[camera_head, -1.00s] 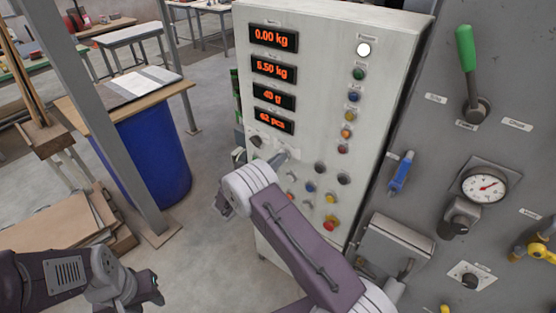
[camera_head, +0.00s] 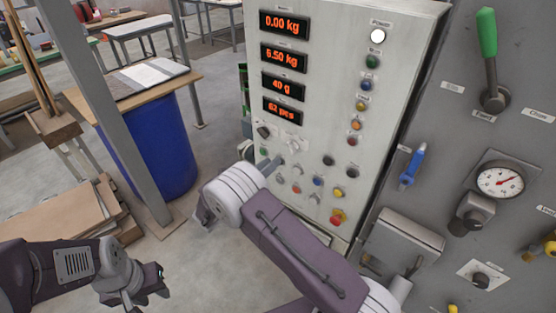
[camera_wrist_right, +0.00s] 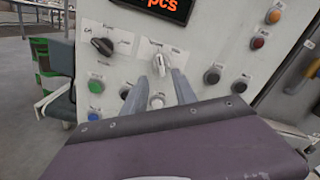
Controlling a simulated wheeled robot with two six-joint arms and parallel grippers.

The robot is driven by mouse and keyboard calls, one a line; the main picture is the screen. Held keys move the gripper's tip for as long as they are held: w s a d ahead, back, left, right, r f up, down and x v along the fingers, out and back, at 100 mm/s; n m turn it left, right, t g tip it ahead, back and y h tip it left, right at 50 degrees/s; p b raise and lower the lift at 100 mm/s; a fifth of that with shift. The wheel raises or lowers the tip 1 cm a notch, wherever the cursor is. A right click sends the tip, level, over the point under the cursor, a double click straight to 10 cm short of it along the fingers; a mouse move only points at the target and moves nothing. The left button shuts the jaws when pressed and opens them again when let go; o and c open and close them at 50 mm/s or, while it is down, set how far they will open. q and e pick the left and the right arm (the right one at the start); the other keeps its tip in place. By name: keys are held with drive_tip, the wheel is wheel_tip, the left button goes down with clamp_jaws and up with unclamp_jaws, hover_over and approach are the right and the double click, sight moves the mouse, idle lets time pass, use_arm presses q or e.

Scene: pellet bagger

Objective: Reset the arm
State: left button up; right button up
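A light grey control panel (camera_head: 330,100) fills the middle of the head view, with several round buttons and switches on its lower part. My right gripper (camera_head: 270,165) reaches up to this lower part. In the right wrist view its two grey fingers (camera_wrist_right: 166,72) stand a little apart with panel showing between them. A grey switch with a light lever (camera_wrist_right: 157,100) shows between the fingers; I cannot tell whether they touch it. A black rotary knob (camera_wrist_right: 103,46) sits to its upper left. My left gripper (camera_head: 146,288) hangs low at the left over the floor, its fingers unclear.
Orange displays (camera_head: 284,57) and a lit white lamp (camera_head: 377,36) are on the panel. To the right are a green-handled lever (camera_head: 487,35), a blue handle (camera_head: 412,165) and a gauge (camera_head: 500,180). A grey post (camera_head: 105,100) and blue barrel (camera_head: 160,150) stand left.

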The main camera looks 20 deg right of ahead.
drive_tip(key=shift+s+a, duration=0.2)
idle(0.3)
